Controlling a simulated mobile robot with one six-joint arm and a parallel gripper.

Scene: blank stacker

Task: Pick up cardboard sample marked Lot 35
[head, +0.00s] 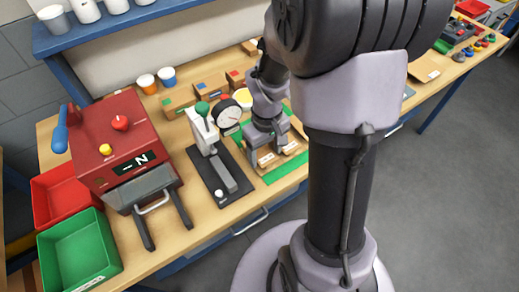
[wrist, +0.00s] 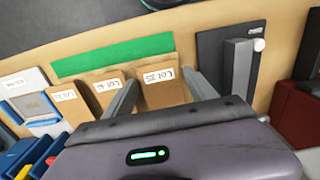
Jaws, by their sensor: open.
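Several brown cardboard samples with white labels lie in a row along a green strip. In the wrist view one sample (wrist: 163,88) lies between the fingers of my gripper (wrist: 160,82); its label starts with "LOT", but I cannot read the number surely. A second sample (wrist: 107,87) lies just left of the left finger, and a third (wrist: 68,103) lies farther left. My gripper is open, with a finger on either side of the first sample; contact cannot be told. In the head view my gripper (head: 268,155) points down over the samples, partly hiding them.
A gauge stand (head: 222,170) on a dark base stands just left of my gripper in the head view. A red machine (head: 115,150) and red and green bins (head: 80,250) are farther left. Small boxes (head: 210,88) and cups stand behind.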

